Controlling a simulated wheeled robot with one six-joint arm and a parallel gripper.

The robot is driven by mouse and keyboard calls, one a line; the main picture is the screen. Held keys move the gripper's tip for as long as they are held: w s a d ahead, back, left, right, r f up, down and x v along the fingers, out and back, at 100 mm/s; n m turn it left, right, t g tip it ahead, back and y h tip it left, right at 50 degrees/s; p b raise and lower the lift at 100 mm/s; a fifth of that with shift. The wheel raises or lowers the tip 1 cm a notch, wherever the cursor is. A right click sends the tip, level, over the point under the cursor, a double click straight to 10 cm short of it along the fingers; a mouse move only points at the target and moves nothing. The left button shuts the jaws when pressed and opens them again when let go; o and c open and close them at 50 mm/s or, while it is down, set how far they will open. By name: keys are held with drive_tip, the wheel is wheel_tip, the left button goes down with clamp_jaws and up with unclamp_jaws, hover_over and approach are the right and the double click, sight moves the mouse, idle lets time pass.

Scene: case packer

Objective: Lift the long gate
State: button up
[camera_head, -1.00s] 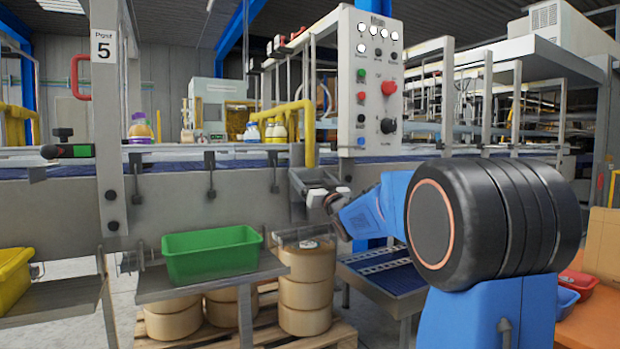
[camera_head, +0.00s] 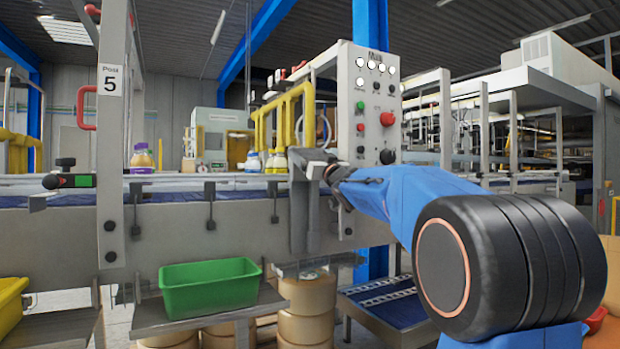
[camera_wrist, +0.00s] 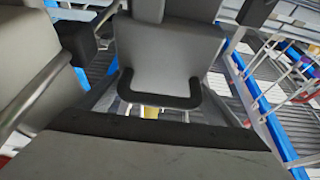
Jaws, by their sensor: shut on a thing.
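The long gate is a yellow tubular frame (camera_head: 307,112) at the near side of the conveyor, just left of the control panel. Its top slopes up to the right and several upright bars show. My gripper (camera_head: 312,166) is at the lower right end of the gate, just above the conveyor's side wall. It is shut; the grip itself is hidden by its grey fingers. In the wrist view, grey parts with black edges fill the middle, and a small yellow piece (camera_wrist: 150,112) shows in the gap between them.
The control panel (camera_head: 369,130) stands close on the right of my gripper.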

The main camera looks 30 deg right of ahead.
sight(309, 145)
drive_tip(key=shift+r, duration=1.5)
drive_tip(key=shift+s, duration=0.1)
drive_tip(key=o, duration=1.4)
drive_tip(key=shift+f, duration=0.2)
drive_tip(key=shift+f, duration=0.3)
wheel_tip(309, 145, down, 19)
drive_tip(key=shift+s+f, duration=0.1)
drive_tip(key=shift+s, duration=0.05)
drive_tip(key=shift+v, duration=8.05)
